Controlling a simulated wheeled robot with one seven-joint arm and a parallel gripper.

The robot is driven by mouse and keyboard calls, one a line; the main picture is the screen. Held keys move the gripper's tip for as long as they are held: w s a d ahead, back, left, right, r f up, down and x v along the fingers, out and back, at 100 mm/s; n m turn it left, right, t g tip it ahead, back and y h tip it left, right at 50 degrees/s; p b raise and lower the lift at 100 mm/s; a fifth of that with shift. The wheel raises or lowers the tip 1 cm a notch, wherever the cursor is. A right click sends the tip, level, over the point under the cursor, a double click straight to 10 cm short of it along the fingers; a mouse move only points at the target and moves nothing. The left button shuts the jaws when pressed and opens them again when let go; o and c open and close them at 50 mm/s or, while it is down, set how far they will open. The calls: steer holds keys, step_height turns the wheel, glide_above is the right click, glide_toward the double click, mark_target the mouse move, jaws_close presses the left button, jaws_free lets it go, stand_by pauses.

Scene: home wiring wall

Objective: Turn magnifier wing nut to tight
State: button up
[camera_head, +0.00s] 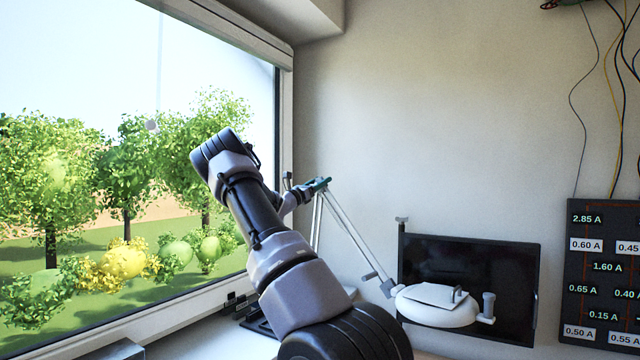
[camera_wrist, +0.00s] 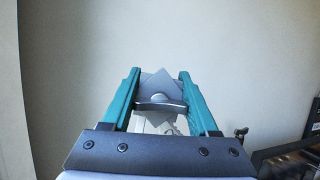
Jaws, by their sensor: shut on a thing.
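The magnifier (camera_head: 437,312) has a white round head at the lower right of centre in the head view, with a thin jointed arm (camera_head: 345,230) rising to the left. My gripper (camera_head: 318,185) is at the top elbow of that arm. In the wrist view, the teal fingers of my gripper (camera_wrist: 160,74) stand on either side of the grey wing nut (camera_wrist: 160,106). Its curved bar spans between them, and the gripper is shut on it. A grey diamond-shaped plate (camera_wrist: 162,88) shows behind the nut. My arm and fingers hide the nut in the head view.
A large window (camera_head: 285,170) is close to my arm on the left. A dark screen (camera_head: 515,290) stands behind the magnifier head. A black panel with ampere labels (camera_head: 605,265) and hanging wires (camera_head: 585,110) are at the right. The wall above the magnifier is bare.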

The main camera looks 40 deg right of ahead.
steer(key=o, duration=1.4)
steer(key=v, duration=1.1)
steer(key=shift+d, duration=0.1)
